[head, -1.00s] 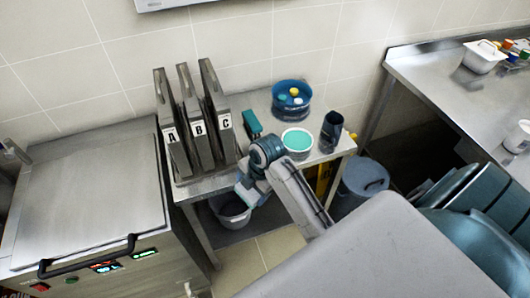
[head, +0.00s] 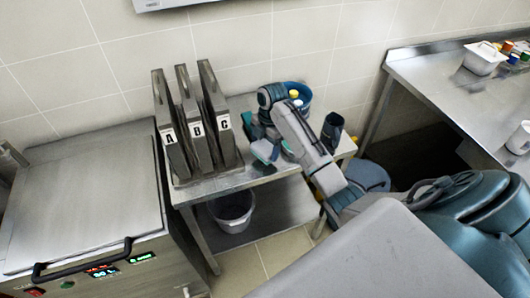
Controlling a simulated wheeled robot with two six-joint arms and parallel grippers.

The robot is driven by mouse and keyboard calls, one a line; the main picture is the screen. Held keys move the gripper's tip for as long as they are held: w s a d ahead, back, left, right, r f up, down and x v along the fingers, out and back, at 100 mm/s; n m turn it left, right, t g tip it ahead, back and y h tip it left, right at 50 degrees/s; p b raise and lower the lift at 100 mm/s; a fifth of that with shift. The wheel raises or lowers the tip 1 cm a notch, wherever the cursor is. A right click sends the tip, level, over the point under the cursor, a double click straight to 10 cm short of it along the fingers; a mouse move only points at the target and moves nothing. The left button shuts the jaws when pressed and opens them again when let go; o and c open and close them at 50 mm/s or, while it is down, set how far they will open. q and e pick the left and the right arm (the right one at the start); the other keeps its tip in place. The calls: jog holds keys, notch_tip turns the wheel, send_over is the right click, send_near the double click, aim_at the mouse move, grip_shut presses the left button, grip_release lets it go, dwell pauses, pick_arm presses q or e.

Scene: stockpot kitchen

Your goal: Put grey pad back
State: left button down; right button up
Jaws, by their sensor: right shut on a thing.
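My right gripper (head: 266,152) is over the small steel side table (head: 240,180), just right of the rack slot marked C. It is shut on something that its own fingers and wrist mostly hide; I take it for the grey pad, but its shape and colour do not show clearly. A dark teal block (head: 249,124) stands on the table just behind the gripper. No other grey pad shows on the table. My left gripper is not in view.
Three upright dark boards marked A, B and C (head: 193,125) stand left of the gripper. A grey bucket (head: 232,208) is on the lower shelf.

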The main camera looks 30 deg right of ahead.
aim_at(266, 145)
jog(key=shift+w+d+f, duration=0.1)
notch_tip(266, 145, down, 3)
jog(key=shift+f+p, duration=0.1)
jog(key=shift+p, duration=0.85)
jog(key=shift+f, duration=0.1)
jog(key=o, duration=0.9)
jog(key=shift+f, duration=0.1)
jog(key=r+b, duration=0.1)
jog(key=r, duration=0.1)
jog(key=r+b, duration=0.1)
jog(key=r, duration=0.1)
jog(key=d+r+b, duration=0.1)
jog(key=r, duration=0.2)
jog(key=shift+w, duration=0.15)
jog(key=r+p, duration=0.3)
jog(key=r, duration=0.1)
jog(key=shift+d+p, duration=0.25)
jog(key=shift+p, duration=0.15)
jog(key=shift+d+r+p, duration=0.15)
jog(key=shift+r+p, duration=0.35)
jog(key=shift+r, duration=0.05)
